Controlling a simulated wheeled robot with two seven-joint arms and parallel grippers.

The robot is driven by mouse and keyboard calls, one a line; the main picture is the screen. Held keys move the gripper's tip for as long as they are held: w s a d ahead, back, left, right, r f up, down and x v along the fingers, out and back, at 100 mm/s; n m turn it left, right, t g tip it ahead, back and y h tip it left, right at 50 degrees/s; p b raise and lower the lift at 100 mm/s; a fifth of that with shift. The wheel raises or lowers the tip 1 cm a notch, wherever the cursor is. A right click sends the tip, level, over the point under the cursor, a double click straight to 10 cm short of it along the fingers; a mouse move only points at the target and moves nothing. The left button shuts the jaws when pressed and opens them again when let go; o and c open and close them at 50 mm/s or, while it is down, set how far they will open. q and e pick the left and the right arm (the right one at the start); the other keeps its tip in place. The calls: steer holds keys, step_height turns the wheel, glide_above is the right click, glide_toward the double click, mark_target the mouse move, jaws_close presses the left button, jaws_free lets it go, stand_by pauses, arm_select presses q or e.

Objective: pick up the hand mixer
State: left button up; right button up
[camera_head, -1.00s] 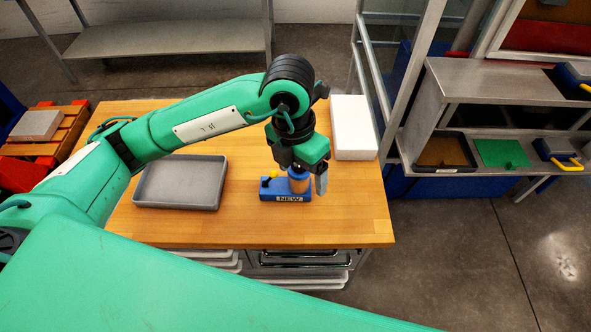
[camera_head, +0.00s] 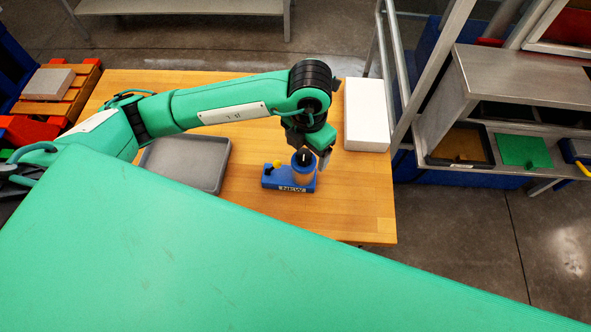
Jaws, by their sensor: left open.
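A blue holder (camera_head: 273,183) labelled "NEW" stands on the wooden table, with a small yellow knob at its left. A tan, upright cylinder with a dark top (camera_head: 303,174) stands in its right part; it looks like the hand mixer, though I cannot tell for certain. My left gripper (camera_head: 314,157) is open, pointing down at the top of this cylinder. One grey finger shows to its right; the other finger is largely hidden. I cannot tell whether the fingers touch it. My right gripper is out of view.
A grey tray (camera_head: 213,185) lies left of the holder, partly covered by my arm. A white block (camera_head: 367,115) stands at the table's back right. The wooden table (camera_head: 365,210) is bare at the right front. A metal shelf (camera_head: 520,80) stands at the right.

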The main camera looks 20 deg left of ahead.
mark_target(294, 177)
arm_select(q)
steer(key=shift+s+a+f+p, duration=0.1)
steer(key=shift+s+f+p, duration=0.05)
steer(key=shift+f+p, duration=0.4)
step_height(294, 177, down, 4)
steer(key=shift+s+a+r+p, duration=0.1)
steer(key=shift+a+r+p, duration=0.1)
steer(key=shift+p, duration=0.4)
steer(key=shift+d+f, duration=0.1)
steer(key=shift+f, duration=0.2)
steer(key=c, duration=1.6)
jaws_close()
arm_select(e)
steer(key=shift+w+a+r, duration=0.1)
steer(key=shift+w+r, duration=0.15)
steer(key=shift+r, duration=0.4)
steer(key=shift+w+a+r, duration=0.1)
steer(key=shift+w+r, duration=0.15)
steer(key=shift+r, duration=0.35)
arm_select(q)
steer(key=shift+r, duration=0.1)
